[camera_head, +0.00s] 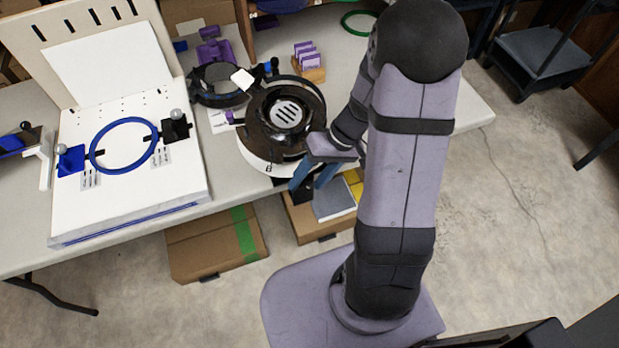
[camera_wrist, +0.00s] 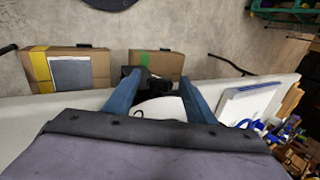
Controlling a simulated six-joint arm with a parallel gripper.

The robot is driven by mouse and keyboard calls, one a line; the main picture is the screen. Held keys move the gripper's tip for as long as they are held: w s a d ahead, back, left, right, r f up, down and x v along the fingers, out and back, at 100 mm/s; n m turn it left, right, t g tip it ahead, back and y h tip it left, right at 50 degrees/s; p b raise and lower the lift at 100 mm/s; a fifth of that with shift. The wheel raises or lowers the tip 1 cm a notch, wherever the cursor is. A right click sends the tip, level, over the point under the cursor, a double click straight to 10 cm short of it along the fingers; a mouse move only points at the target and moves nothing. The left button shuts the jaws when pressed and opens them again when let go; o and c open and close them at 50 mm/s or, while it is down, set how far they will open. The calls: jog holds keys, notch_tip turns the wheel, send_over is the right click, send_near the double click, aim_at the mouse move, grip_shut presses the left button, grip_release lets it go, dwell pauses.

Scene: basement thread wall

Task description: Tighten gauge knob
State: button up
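A round black device with a slotted silver centre (camera_head: 286,113) sits on a white base at the table's front edge. A small black part (camera_head: 302,192) shows low at that edge, beside my gripper's blue fingers. I cannot tell for sure that it is the gauge knob. My gripper (camera_head: 308,182) is at the front of the device, its fingers pointing down past the edge. I see no clear contact; any markings are too small to read.
A white board (camera_head: 190,185) with a blue ring (camera_head: 124,145) stands at left on the table. A purple-and-black device (camera_head: 217,82) and a wooden block with purple pieces (camera_head: 308,64) are nearby. Cardboard boxes (camera_head: 215,250) lie below the table edge.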

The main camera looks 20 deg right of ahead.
jog(key=v, duration=0.7)
jog(key=shift+r, duration=0.15)
dwell(0.4)
jog(key=shift+a+r+h+p, duration=0.2)
jog(key=shift+a+h+p, duration=0.5)
jog(key=shift+a+h, duration=0.4)
jog(key=shift+a+r+h+p, duration=0.25)
jog(key=shift+a+h+p, duration=0.55)
jog(key=shift+h, duration=0.5)
jog(key=shift+a+r+h+p, duration=0.2)
jog(key=shift+a+h+p, duration=0.45)
jog(key=shift+a+h, duration=0.45)
jog(key=shift+d+f+b, duration=0.15)
jog(key=shift+d+f, duration=0.1)
jog(key=shift+f, duration=0.95)
jog(key=shift+d+f+b, duration=0.1)
jog(key=shift+d+f, duration=0.1)
jog(key=shift+f, duration=1.05)
jog(key=shift+d+f+b, duration=0.15)
jog(key=shift+d+f, duration=0.1)
jog(key=shift+f, duration=0.95)
